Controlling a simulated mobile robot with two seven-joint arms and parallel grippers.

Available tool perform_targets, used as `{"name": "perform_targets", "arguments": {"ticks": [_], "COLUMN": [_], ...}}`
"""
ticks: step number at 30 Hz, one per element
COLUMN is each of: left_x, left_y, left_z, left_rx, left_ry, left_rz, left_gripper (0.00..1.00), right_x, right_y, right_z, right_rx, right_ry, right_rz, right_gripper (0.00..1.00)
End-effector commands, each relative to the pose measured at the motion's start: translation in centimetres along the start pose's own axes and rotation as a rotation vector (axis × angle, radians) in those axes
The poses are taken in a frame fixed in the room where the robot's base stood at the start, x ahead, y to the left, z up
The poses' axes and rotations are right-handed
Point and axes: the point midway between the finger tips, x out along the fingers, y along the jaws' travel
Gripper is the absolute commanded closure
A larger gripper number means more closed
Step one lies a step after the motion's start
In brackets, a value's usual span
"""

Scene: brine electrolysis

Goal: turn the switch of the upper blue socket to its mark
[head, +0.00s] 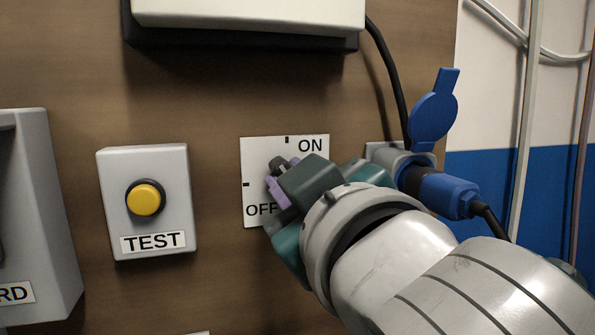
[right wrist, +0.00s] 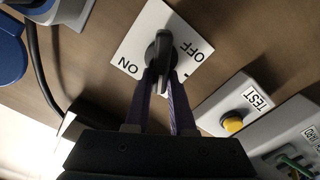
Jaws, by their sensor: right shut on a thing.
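A white switch plate (head: 257,160) marked ON and OFF is fixed to the brown board, with one dark tick at its top edge and one at its left edge. Its black rotary knob (right wrist: 160,52) shows in the right wrist view; in the head view only a bit of the knob (head: 278,162) shows. My right gripper (right wrist: 162,80), with purple fingers, is shut on the knob, one finger on each side. My right wrist hides the plate's lower right. The blue socket (head: 433,118) beside it has its lid up and a blue plug (head: 447,192) in it. My left gripper is not in view.
A grey TEST box (head: 173,165) with a yellow button stands left of the plate. A grey housing (head: 38,200) is further left. A pale box (head: 248,12) is above, with a black cable (head: 389,75) hanging to its right. Pipes (head: 525,120) run at the right.

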Motion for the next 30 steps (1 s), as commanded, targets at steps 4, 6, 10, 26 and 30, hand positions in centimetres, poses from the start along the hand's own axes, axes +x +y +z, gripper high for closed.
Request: {"name": "perform_targets", "arguments": {"ticks": [4,6,10,26,30], "left_x": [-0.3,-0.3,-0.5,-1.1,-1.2], "left_y": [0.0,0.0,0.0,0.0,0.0], "left_z": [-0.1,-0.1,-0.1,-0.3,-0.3], "left_rx": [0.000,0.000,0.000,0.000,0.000], "left_ry": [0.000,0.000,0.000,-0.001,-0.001], "left_rz": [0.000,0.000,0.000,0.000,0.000], "left_gripper": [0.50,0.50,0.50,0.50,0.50], "right_x": [0.0,0.0,0.0,0.0,0.0], "right_y": [-0.2,-0.4,-0.6,-1.3,-1.4], "right_z": [0.0,0.0,0.1,0.6,0.7], "right_rx": [-0.140,-0.208,-0.332,-0.801,-0.887], "right_ry": [0.000,-0.001,-0.001,0.000,0.000], "right_rz": [-0.001,-0.001,-0.001,-0.001,-0.001], "right_gripper": [1.00,1.00,1.00,1.00,1.00]}}
